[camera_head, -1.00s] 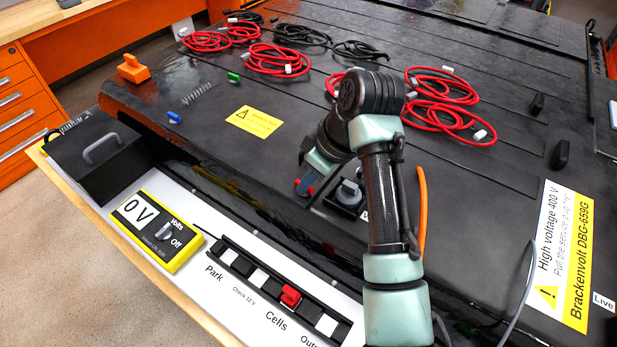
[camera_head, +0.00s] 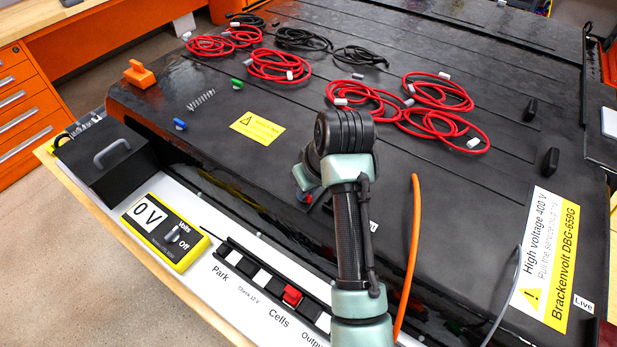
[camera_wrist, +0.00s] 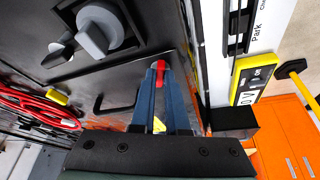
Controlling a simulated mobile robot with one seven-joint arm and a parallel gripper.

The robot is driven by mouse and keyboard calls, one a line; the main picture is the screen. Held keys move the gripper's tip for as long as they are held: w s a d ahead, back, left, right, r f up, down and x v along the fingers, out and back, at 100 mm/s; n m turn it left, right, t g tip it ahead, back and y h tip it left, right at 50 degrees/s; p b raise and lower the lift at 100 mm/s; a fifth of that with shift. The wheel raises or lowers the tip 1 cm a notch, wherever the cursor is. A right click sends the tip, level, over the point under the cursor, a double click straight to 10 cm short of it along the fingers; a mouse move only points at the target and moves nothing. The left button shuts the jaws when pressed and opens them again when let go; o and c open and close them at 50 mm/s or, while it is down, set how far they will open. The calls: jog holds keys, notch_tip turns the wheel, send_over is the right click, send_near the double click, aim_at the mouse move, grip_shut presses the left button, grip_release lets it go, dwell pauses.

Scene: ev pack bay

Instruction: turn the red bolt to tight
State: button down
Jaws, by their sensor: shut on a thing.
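The red bolt (camera_wrist: 161,66) shows as a small red piece at the tips of my blue fingers in the wrist view. My gripper (camera_wrist: 160,82) is shut on it, with the fingers close together. In the head view my gripper (camera_head: 306,190) is low over the pack's front edge, and a bit of red shows at its tips. The wrist and fingers hide most of the bolt, so its seating and how far it is turned cannot be told.
A grey knob (camera_wrist: 101,30) on a black plate stands near my gripper. A yellow meter (camera_head: 164,232) reads 0 V. A black slide rail with a red slider (camera_head: 292,295) lies along the front. Red cable coils (camera_head: 440,93) and an orange cable (camera_head: 413,240) lie around my arm.

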jog(key=m+h+p, duration=0.1)
jog(key=m, duration=0.1)
jog(key=m+p, duration=0.2)
jog(key=m+h+p, duration=0.1)
jog(key=m+p, duration=0.1)
jog(key=shift+a+r+t+h, duration=0.25)
jog(key=shift+a+t+h, duration=0.05)
jog(key=shift+a, duration=0.1)
jog(key=m+h+p, duration=0.1)
jog(key=m, duration=0.2)
jog(key=shift+a+f+m, duration=0.1)
jog(key=shift+m, duration=0.3)
jog(key=shift+w+a+m+g+h+p, duration=0.1)
jog(key=shift+m+g+h+p, duration=0.45)
jog(key=shift+m, duration=0.95)
jog(key=c, duration=0.9)
grip_release()
jog(key=shift+f, duration=0.1)
jog(key=shift+v, duration=6.5)
